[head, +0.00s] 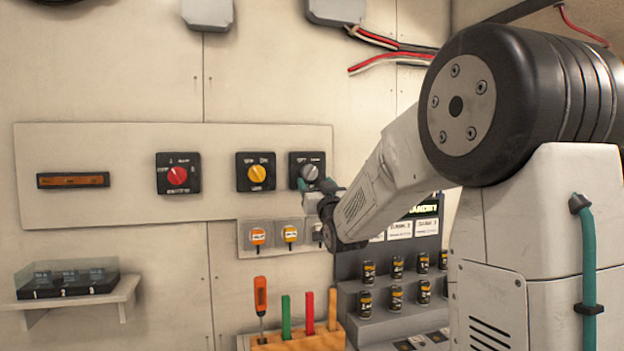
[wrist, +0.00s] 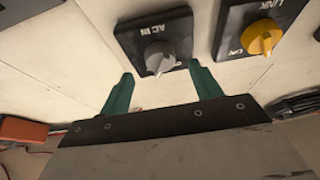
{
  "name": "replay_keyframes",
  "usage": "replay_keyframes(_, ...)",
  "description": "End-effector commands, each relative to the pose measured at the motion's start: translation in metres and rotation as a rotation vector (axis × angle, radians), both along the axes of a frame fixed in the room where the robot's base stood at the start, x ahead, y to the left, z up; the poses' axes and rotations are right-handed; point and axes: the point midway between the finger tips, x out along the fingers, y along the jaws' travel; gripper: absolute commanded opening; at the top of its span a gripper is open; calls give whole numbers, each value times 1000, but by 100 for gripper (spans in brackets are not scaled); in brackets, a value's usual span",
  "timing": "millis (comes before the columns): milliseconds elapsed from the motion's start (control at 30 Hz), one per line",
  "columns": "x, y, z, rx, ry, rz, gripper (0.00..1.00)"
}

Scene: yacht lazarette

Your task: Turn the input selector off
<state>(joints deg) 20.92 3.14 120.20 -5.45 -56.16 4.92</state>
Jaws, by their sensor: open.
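The input selector is a grey knob (head: 309,172) on a black square plate, rightmost of three rotary switches on the wall panel. In the wrist view its plate reads "AC IN" and the grey knob (wrist: 160,56) sits between and just beyond my teal fingertips. My gripper (wrist: 160,70) is open, with one finger on each side of the knob and no clear contact. In the head view my gripper (head: 309,189) is at the lower edge of the knob's plate and partly covers it. The markings by the knob's pointer are too small or hidden to read.
A yellow knob (head: 256,174) is close to the left of the grey one, and a red knob (head: 177,175) is farther left. Small orange-marked switches (head: 258,236) are below. A stepped rack (head: 352,292) with small cylinders and a wooden tool block (head: 290,342) stand lower down.

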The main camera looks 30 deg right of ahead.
Motion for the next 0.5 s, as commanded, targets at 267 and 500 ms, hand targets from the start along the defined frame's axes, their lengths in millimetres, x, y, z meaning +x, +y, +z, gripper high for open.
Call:
replay_keyframes(267, 33, -9, 14, 1, 2, 0, 64)
replay_keyframes(500, 39, -11, 16, 1, 2, 0, 64)
